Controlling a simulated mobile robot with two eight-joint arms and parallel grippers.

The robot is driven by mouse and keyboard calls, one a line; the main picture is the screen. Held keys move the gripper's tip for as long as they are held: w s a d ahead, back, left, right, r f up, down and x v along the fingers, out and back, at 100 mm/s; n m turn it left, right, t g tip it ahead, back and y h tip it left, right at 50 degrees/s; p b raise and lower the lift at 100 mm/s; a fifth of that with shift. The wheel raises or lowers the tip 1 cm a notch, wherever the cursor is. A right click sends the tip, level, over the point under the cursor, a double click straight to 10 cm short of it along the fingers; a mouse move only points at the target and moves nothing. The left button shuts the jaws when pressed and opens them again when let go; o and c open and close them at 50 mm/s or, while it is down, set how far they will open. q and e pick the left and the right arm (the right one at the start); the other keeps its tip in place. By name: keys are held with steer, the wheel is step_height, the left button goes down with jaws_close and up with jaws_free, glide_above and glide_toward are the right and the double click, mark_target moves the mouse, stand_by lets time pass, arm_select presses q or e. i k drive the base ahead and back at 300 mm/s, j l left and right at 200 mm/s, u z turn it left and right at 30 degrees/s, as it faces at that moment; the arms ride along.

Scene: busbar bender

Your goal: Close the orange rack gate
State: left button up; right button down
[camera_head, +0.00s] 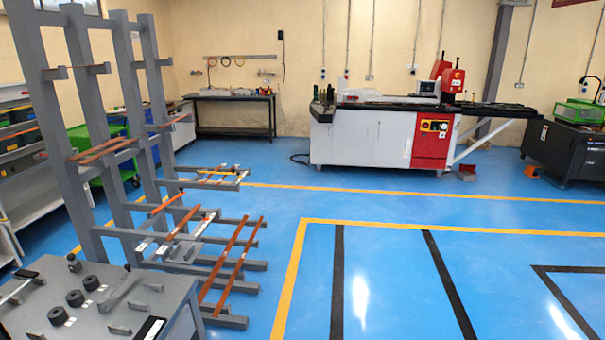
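A tall grey cantilever rack (77,115) stands on the left, with several uprights and arms that reach to the right. Copper-orange bars lie across its arms, with a long one (241,266) low at the front and a shorter one (106,150) higher up. I cannot make out which part, if any, is the orange gate, or whether it is open or shut. Neither of my grippers shows in the head view.
A grey bench (112,296) with black round parts stands at the front left, close to the rack. A white and red machine (385,138) and a dark workbench (234,115) stand at the back. A black cabinet (567,150) is at the right. The blue floor (390,270) is clear on the right.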

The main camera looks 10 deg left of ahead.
mark_target(149, 214)
steer(key=i, duration=1.65)
steer(key=i+u, duration=0.7)
steer(key=u, duration=0.2)
steer(key=i+l+u, duration=0.2)
steer(key=u, duration=0.25)
steer(key=i, duration=0.1)
